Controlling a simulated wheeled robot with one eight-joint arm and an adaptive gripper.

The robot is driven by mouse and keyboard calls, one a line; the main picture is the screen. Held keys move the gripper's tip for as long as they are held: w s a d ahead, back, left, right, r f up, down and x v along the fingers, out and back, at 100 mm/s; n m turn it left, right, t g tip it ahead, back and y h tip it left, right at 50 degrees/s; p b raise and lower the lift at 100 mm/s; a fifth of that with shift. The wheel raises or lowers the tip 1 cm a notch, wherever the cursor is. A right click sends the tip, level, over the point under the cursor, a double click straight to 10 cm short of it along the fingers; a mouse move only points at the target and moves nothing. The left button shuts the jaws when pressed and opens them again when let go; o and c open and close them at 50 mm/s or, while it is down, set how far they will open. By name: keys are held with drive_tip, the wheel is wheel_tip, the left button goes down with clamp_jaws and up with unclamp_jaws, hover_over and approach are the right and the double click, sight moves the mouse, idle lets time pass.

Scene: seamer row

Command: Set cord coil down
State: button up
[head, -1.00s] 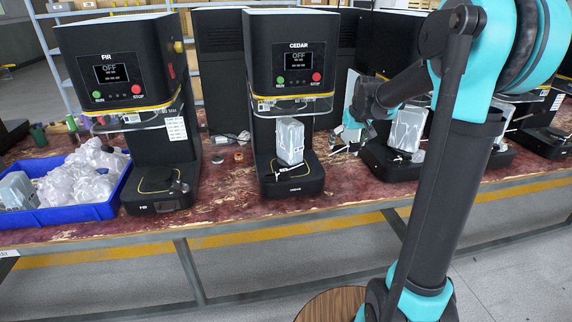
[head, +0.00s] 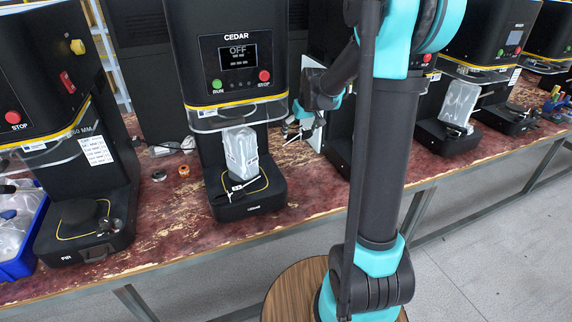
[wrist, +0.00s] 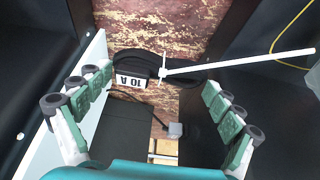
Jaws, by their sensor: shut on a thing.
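The cord coil (wrist: 140,62) is a dark loop with a white "10 A" tag and a long white tie sticking out to the right in the wrist view. My gripper (wrist: 158,80) has its green-padded fingers on either side of the coil, shut on it. A cable runs down from the coil to a small grey piece (wrist: 175,130). In the head view my gripper (head: 306,124) is over the bench just right of the CEDAR machine (head: 232,60). The coil is too small and hidden there to make out clearly.
The worn red bench top (head: 150,215) shows between the machines. A clear bag stands on CEDAR's base (head: 250,205). The FIR machine (head: 65,235) and a blue bin (head: 22,262) are at the left. A pale panel (wrist: 65,110) stands close to my left finger.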

wheel_tip(320, 180, down, 14)
drive_tip(key=shift+f, duration=0.25)
idle(0.4)
drive_tip(key=o, duration=1)
drive_tip(key=shift+f, duration=0.1)
